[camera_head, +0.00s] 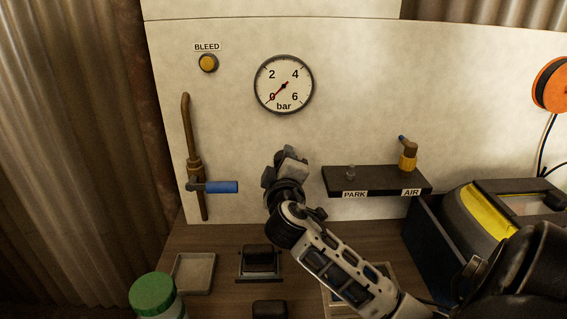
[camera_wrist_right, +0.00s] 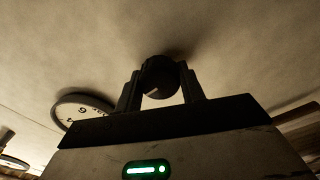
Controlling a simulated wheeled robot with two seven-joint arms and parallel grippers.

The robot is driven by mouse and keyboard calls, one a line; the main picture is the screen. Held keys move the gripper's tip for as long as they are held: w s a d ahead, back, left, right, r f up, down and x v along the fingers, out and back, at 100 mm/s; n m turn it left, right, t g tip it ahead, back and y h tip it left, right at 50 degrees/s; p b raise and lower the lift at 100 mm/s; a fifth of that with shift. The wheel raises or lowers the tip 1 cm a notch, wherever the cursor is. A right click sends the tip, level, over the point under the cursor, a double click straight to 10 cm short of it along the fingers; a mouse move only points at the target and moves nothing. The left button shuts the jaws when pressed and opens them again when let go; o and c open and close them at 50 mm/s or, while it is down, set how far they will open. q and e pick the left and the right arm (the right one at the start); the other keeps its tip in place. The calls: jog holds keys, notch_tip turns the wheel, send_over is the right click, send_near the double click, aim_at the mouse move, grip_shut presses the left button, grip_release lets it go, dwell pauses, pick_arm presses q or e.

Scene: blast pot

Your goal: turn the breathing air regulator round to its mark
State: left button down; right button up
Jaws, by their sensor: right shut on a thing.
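My right gripper (camera_head: 287,160) is up against the pale wall panel, below the bar gauge (camera_head: 284,85). In the right wrist view its two fingers (camera_wrist_right: 161,86) stand on either side of a dark round knob (camera_wrist_right: 160,75), shut on it. This knob appears to be the breathing air regulator; in the head view the gripper hides it. I cannot make out its mark or how far it is turned. The gauge needle points near 0; part of this gauge also seems to show in the right wrist view (camera_wrist_right: 83,106). My left gripper is not in view.
A dark shelf (camera_head: 375,180) labelled PARK and AIR, with a brass fitting (camera_head: 408,157), is right of the gripper. A blue-handled valve (camera_head: 221,187) and a BLEED button (camera_head: 208,63) are left. A green-lidded jar (camera_head: 153,294) and a tray (camera_head: 194,274) are below.

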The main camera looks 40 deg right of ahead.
jog(key=o, duration=1)
jog(key=shift+s+a, duration=0.1)
pick_arm(q)
jog(key=b, duration=0.1)
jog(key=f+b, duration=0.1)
jog(key=b, duration=0.1)
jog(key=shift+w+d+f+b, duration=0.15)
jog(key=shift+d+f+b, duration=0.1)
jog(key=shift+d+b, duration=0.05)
pick_arm(e)
jog(key=v, duration=1.5)
jog(key=shift+s+a, duration=0.25)
jog(key=shift+s, duration=0.05)
